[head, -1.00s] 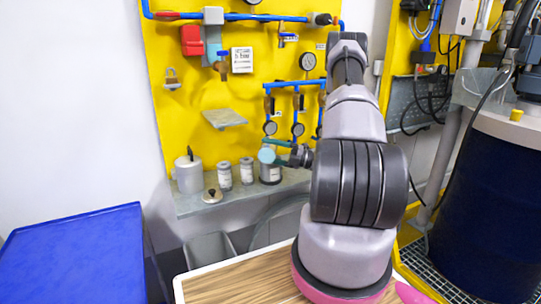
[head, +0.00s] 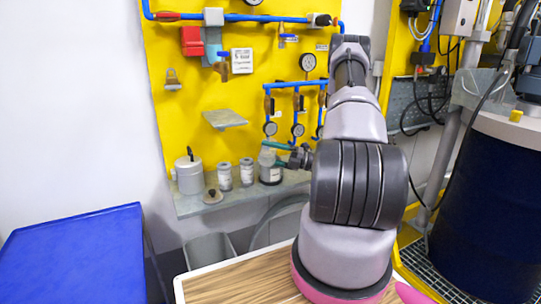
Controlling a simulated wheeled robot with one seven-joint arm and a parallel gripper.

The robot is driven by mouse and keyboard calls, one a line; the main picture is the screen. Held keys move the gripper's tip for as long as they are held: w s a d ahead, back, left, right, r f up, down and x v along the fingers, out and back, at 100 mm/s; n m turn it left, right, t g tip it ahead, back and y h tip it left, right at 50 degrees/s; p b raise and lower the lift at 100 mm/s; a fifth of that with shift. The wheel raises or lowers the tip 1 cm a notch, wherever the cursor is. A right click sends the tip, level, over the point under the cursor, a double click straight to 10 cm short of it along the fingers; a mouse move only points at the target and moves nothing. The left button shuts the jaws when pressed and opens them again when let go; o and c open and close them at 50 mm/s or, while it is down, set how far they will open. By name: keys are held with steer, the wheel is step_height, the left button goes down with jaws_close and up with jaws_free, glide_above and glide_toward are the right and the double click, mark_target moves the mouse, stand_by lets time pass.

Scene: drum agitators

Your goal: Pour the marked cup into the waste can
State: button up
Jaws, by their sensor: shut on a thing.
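My gripper (head: 277,155) is at the end of my arm, over the right part of the grey shelf. Its teal fingers are shut on a small greyish cup (head: 265,157). The cup looks roughly upright, in front of or just above the rightmost jar (head: 271,174). Its marking and its contents are too small to tell. A grey open-topped bin (head: 209,250) stands below the shelf, and a grey metal can (head: 188,174) stands at the shelf's left end. I cannot tell by a label which is the waste can. My arm hides the area to the right.
Two small labelled jars (head: 225,177) (head: 246,173) stand on the shelf (head: 205,209), with a knobbed lid (head: 212,196) in front. Blue pipes and gauges (head: 297,130) hang above. A wood-topped table (head: 240,280) is in front, a blue table (head: 75,255) at left.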

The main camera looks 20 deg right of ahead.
steer(key=f, duration=0.1)
steer(key=n, duration=0.1)
steer(key=s+f, duration=0.1)
steer(key=shift+a+f+n, duration=0.3)
steer(key=shift+f+n, duration=0.05)
steer(key=shift+n, duration=0.05)
steer(key=shift+a+r+g, duration=0.1)
steer(key=shift+r+g, duration=0.1)
steer(key=shift+g, duration=0.1)
step_height(320, 180, up, 2)
steer(key=n, duration=0.2)
steer(key=shift+s+r+n, duration=0.1)
steer(key=shift+n, duration=0.2)
steer(key=shift+r+n+g+p, duration=0.2)
steer(key=shift+n+g+p, duration=0.25)
steer(key=shift+n, duration=0.55)
steer(key=shift+f+n+g, duration=0.25)
steer(key=shift+f+n, duration=0.3)
steer(key=shift+n, duration=0.25)
steer(key=shift+r+n+g, duration=0.3)
steer(key=shift+r+n, duration=0.05)
steer(key=shift+n, duration=0.65)
steer(key=s+a+f+n+g+p, duration=0.1)
steer(key=s+a+f+n+p, duration=0.1)
steer(key=f+n, duration=0.5)
steer(key=shift+s+f+n+h, duration=0.4)
steer(key=shift+s+f, duration=0.3)
steer(key=shift+f, duration=0.35)
steer(key=shift+a, duration=0.15)
